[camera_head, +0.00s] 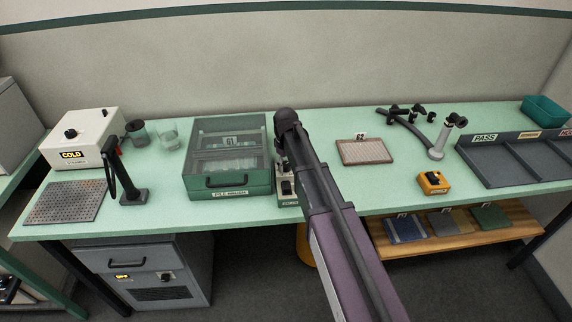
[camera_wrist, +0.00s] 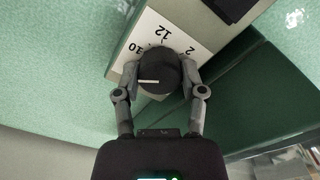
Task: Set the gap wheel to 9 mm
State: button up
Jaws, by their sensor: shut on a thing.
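The gap wheel (camera_wrist: 160,72) is a round black knob with a pale pointer line, seen from above in the wrist view. The line runs from near its middle toward the left of the picture. The wheel sits on a white dial plate (camera_wrist: 150,28) where 10, 12 and 2 show; the other marks are hidden, so I cannot read the exact setting. My gripper (camera_wrist: 160,84) has one finger on each side of the wheel and is shut on it.
The green pile-gallery box (camera_head: 240,180) stands close left of the dial unit (camera_head: 287,188). A yellow button box (camera_head: 433,182), a brown pad (camera_head: 364,151) and a jointed stand (camera_head: 437,148) are to the right. The bench between them is mostly clear.

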jog(key=shift+s, duration=0.1)
jog(key=o, duration=1.1)
jog(key=shift+o, duration=0.2)
jog(key=shift+m, duration=0.4)
